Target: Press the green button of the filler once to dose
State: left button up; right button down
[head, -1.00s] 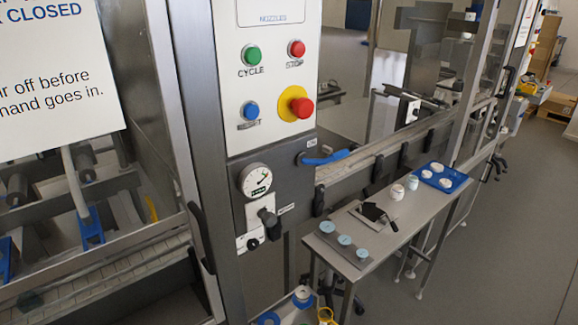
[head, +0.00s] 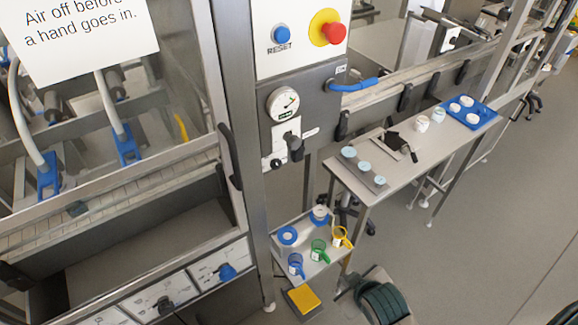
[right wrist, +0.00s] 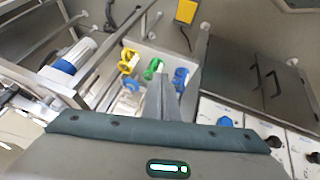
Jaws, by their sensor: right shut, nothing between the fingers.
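The filler's panel (head: 298,40) stands upright at the top centre of the head view. It now shows a blue RESET button (head: 281,34) and a red stop knob on a yellow collar (head: 333,33). The green button is outside both current views. My right gripper (head: 358,285) is low in the head view, well below the panel and touching no button. In the right wrist view its fingers (right wrist: 164,84) are shut together and empty, pointing toward the small shelf. My left gripper is not in view.
A low shelf (head: 290,263) holds blue, green and yellow cups, also seen in the right wrist view (right wrist: 140,98). A yellow pedal (head: 304,299) lies on the floor. A side table (head: 400,173) bears discs, jars and a blue tray (head: 480,117). Floor at right is clear.

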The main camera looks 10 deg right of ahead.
jog(key=w+r+n+t, duration=0.35)
jog(key=w+r, duration=0.25)
jog(key=r, duration=0.6)
jog(key=w+r+n+t, duration=0.3)
jog(key=w+r+t, duration=0.15)
jog(key=r, duration=0.65)
jog(key=w+r+n+t, duration=0.35)
jog(key=w+r, duration=0.25)
jog(key=r, duration=0.6)
jog(key=s+a+r+n+t+y, duration=0.1)
jog(key=r+n+y, duration=0.5)
jog(key=r, duration=0.8)
jog(key=s+a+r+n+t+y+p, duration=0.1)
jog(key=a+r+n+t+y, duration=0.3)
jog(key=r+n, duration=0.8)
notch_tip(320, 180, up, 2)
jog(key=shift+s+r+n+t+y, duration=0.15)
jog(key=shift+s+n+t+y, duration=0.15)
jog(key=shift+s+t+y, duration=0.45)
jog(key=shift+w+y, duration=0.15)
jog(key=shift+y, duration=0.2)
jog(key=w+a+b, duration=0.1)
jog(key=w+a, duration=0.2)
jog(key=w, duration=0.5)
